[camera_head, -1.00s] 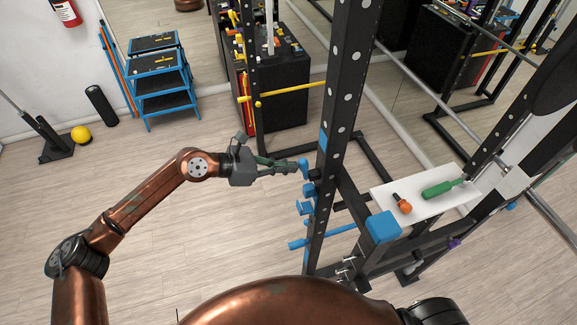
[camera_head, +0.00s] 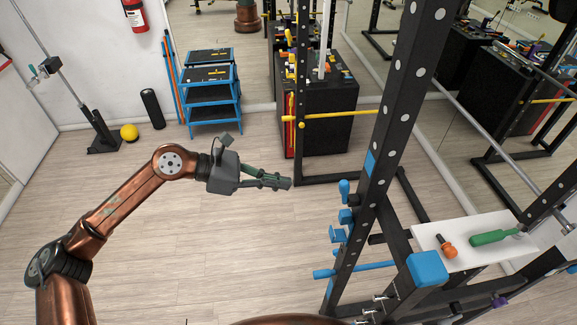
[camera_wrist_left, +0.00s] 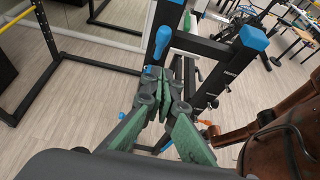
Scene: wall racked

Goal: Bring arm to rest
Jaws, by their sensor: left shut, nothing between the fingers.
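My left arm comes in from the left in the head view. Its gripper (camera_head: 287,183) is shut and empty, held above the open floor to the left of the rack upright (camera_head: 391,130). A clear gap lies between its fingertips and the blue rack fittings (camera_head: 345,215). In the left wrist view the green-padded fingers (camera_wrist_left: 165,103) meet at their tips, with the rack beyond them. My right gripper is not in view.
A white shelf (camera_head: 468,262) on the rack holds a green-handled tool (camera_head: 495,236) and an orange-handled tool (camera_head: 447,246). A yellow bar (camera_head: 335,115) sticks out behind the gripper. Blue steps (camera_head: 212,100) stand at the back. Floor on the left is free.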

